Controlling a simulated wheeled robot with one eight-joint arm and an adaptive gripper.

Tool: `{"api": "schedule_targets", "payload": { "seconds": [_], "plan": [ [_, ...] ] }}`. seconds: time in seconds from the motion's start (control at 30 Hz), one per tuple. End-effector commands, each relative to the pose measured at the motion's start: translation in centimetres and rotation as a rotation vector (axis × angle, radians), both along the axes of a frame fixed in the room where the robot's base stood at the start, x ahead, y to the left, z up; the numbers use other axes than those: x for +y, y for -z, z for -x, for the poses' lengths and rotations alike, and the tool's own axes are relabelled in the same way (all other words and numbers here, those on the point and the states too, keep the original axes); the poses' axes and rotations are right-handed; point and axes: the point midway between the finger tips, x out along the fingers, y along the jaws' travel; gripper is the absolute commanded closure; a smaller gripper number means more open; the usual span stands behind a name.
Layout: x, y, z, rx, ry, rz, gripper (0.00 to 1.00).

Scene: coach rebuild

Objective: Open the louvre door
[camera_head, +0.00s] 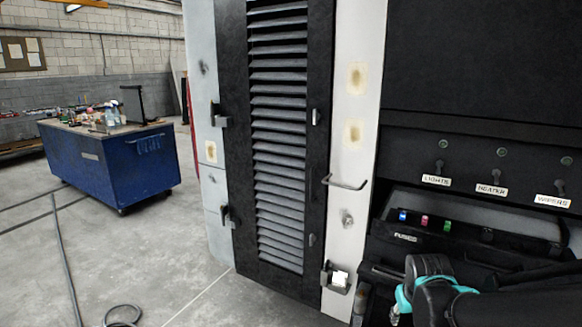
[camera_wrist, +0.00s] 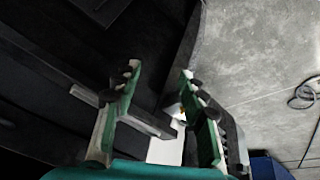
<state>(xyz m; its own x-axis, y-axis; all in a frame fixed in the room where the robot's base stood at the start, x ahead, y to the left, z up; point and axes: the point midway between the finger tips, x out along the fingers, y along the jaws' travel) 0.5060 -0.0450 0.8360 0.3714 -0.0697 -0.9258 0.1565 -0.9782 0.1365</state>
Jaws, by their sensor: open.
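The louvre door (camera_head: 280,150) is a tall black frame with grey slats, standing upright between pale panels in the head view. It looks shut. Black hinge-like brackets (camera_head: 219,116) sit on its left edge. Small catches (camera_head: 316,117) are on its right edge, and a bar handle (camera_head: 346,184) is on the pale post beside it. My gripper (camera_wrist: 160,72) is open in the wrist view, its green-lined fingers apart. A dark bar shows between and beyond them; whether they touch it I cannot tell. In the head view my arm is low at the right, right of the door.
A dark console with switches (camera_head: 492,176) and a fuse box (camera_head: 470,220) stands at the right.

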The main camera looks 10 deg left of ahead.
Motion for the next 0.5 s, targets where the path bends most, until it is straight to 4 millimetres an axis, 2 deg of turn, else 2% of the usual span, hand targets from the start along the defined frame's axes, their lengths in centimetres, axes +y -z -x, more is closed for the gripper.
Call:
{"api": "schedule_targets", "payload": {
  "seconds": [0.17, 0.27, 0.37, 0.5],
  "plan": [
    [0.6, -2.4, -5.4, -0.011, -0.410, 0.361, 0.68],
    [1.9, -4.3, -8.7, -0.014, -0.650, 0.594, 0.68],
    [4.2, -6.6, -12.1, -0.015, -0.876, 0.835, 0.68],
    [9.2, -10.1, -16.2, -0.014, -1.163, 1.189, 0.68]
  ]
}}
